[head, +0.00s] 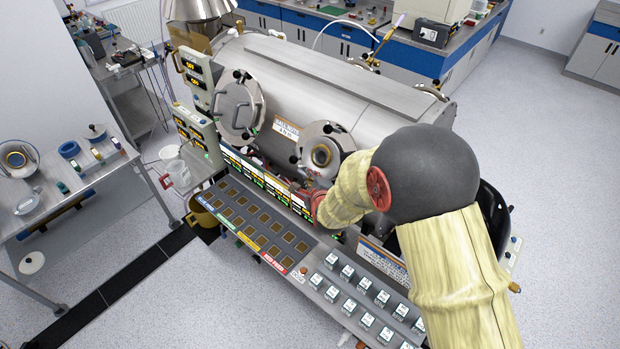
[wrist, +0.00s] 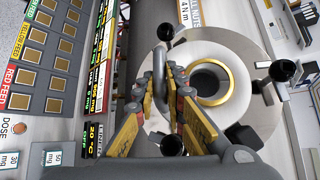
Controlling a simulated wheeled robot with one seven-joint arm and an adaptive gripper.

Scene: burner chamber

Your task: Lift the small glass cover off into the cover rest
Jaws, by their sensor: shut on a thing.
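The small glass cover (head: 322,155), a round pale metal piece with a brass-ringed window, is at the right port of the steel chamber. It also shows in the wrist view (wrist: 245,85), right of my fingers. My gripper (wrist: 168,82), with yellow and dark fingers, is shut on the cover's grey bar handle (wrist: 186,92). In the head view my arm hides most of the gripper. The cover appears at its port; I cannot tell whether there is a gap behind it. I cannot identify the cover rest with certainty.
Black knobs (wrist: 282,70) stand around the port. A larger round door (head: 239,110) is to its left. A sloped control panel (head: 262,225) with several buttons lies below. A side table (head: 75,190) at left holds a brass-ringed round piece (head: 16,157). Floor at lower left is mostly clear.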

